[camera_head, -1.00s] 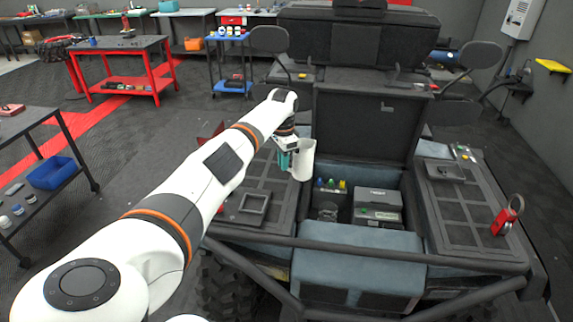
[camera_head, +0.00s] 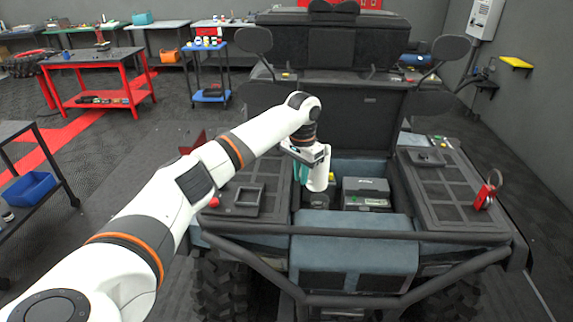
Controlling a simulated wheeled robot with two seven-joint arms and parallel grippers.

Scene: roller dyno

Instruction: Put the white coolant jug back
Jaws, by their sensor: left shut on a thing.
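The white coolant jug (camera_head: 319,178) hangs upright in my left gripper (camera_head: 304,170), at the left side of the vehicle's open rear bay (camera_head: 345,168). The gripper is shut on the jug's left side, with teal parts showing there. The jug covers the left part of the bay, so I cannot tell whether its base is inside or above it. My right gripper is out of view.
A grey and black battery-like box (camera_head: 366,192) fills the bay's right part. The raised black lid (camera_head: 362,125) stands behind it. A tubular bar (camera_head: 370,232) crosses in front. A red shackle-like item (camera_head: 486,195) sits on the right rack.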

